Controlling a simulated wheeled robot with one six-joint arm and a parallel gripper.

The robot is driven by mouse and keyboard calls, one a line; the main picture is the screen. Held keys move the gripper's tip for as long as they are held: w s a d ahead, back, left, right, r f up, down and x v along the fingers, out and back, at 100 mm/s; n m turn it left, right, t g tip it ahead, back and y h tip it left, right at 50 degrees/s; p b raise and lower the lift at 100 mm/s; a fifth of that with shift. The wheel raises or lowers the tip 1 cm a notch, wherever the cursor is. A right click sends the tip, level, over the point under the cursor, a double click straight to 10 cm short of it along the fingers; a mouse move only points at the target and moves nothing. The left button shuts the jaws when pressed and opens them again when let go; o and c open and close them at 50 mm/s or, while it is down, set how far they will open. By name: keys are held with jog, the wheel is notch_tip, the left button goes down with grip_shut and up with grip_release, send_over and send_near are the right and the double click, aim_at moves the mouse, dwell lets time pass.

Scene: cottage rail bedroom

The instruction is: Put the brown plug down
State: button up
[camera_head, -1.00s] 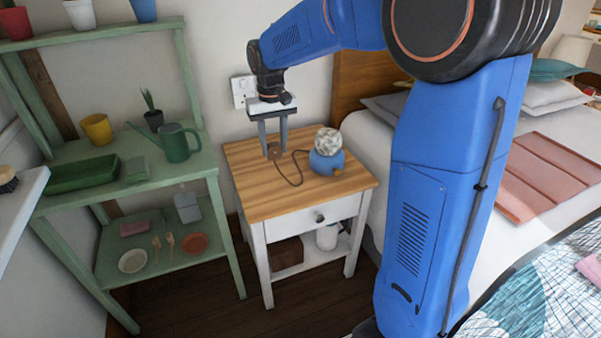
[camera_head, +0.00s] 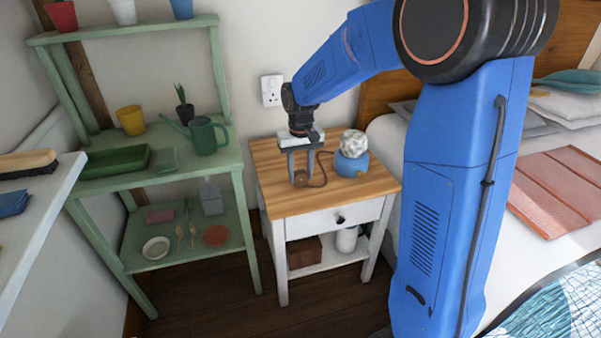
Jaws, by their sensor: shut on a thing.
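The brown plug (camera_head: 301,179) is between the fingertips of my gripper (camera_head: 302,174), low at the top of the bedside table (camera_head: 330,201). My gripper points down and is shut on the plug. I cannot tell whether the plug touches the wood. A dark cord runs from the plug, curving right towards a blue lamp base (camera_head: 350,165) with a pale, patterned round top (camera_head: 353,143). The lamp stands upright on the table, right of my gripper.
A white wall socket (camera_head: 271,90) is above and behind the table. A green shelf unit (camera_head: 165,167) with pots and a watering can (camera_head: 203,136) stands left. A bed (camera_head: 560,130) is on the right. The table's front has clear wood.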

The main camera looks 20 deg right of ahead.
aim_at(300, 173)
jog(key=shift+f, duration=0.5)
jog(key=o, duration=1.1)
jog(key=shift+c, duration=0.2)
notch_tip(300, 173, up, 13)
jog(key=s+d+r+t, duration=0.1)
jog(key=s+d+r, duration=0.1)
jog(key=s, duration=0.6)
jog(key=s+d+r+t, duration=0.1)
jog(key=s+d+r, duration=0.1)
jog(key=s, duration=0.6)
jog(key=s+d+f+t, duration=0.1)
jog(key=s+f, duration=0.2)
jog(key=s, duration=0.5)
jog(key=s+d+f+t, duration=0.1)
jog(key=s+d+f, duration=0.1)
jog(key=s, duration=0.7)
jog(key=shift+f+t, duration=0.4)
jog(key=shift+f, duration=0.1)
